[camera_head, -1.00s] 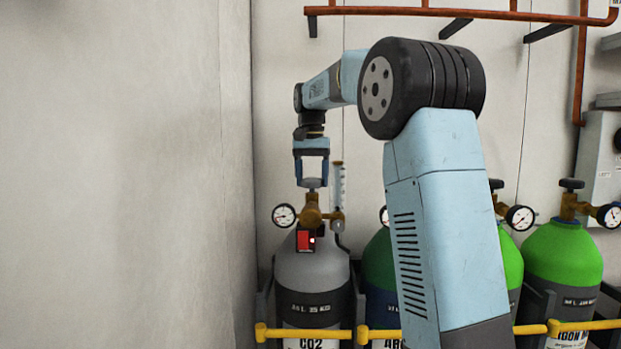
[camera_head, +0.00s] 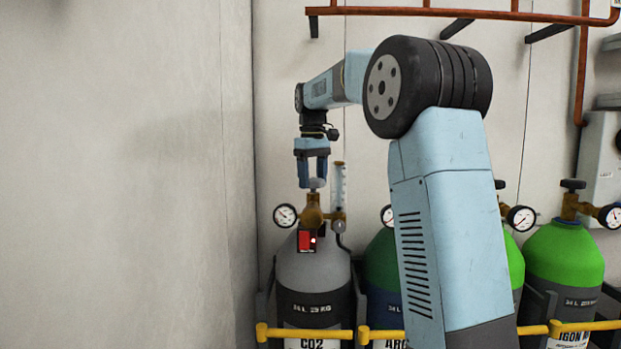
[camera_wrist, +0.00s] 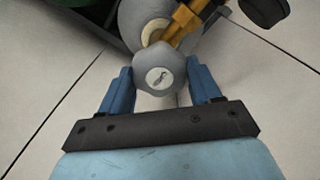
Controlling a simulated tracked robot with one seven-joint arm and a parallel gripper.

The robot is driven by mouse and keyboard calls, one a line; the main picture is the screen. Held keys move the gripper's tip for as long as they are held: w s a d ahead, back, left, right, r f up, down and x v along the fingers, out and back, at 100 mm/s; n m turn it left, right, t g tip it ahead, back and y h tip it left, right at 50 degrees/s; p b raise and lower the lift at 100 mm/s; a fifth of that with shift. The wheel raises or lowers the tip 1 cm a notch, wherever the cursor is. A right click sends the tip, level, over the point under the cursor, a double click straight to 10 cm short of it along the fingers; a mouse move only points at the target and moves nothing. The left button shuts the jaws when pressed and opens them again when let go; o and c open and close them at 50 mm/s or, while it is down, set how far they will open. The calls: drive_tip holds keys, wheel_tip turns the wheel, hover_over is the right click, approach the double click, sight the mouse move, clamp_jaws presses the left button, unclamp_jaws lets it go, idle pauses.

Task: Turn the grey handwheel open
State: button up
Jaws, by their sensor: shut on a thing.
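The grey handwheel (camera_head: 317,184) sits on top of the brass valve (camera_head: 313,208) of the grey CO2 cylinder (camera_head: 313,268) at the left of the row. In the wrist view the handwheel (camera_wrist: 159,74) shows from above, a lobed grey knob with a pale round label. My gripper (camera_head: 312,184) points straight down over the valve. Its blue fingers (camera_wrist: 161,80) stand on either side of the handwheel and are shut on it. The finger contact on the far side is partly hidden.
A gauge (camera_head: 285,215) and an upright flow tube (camera_head: 339,185) stand close beside the valve. A red tag (camera_head: 306,240) hangs below it. A yellow rail (camera_head: 300,333) runs in front of the cylinders. A green cylinder (camera_head: 565,255) stands at right. The wall is at left.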

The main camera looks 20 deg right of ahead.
drive_tip(key=n, duration=0.5)
drive_tip(key=shift+d, duration=0.1)
drive_tip(key=shift+n, duration=0.3)
idle(0.4)
drive_tip(key=o, duration=0.8)
drive_tip(key=shift+w+d, duration=0.1)
drive_tip(key=shift+o, duration=1.2)
wheel_tip(320, 180, up, 14)
drive_tip(key=shift+f, duration=0.2)
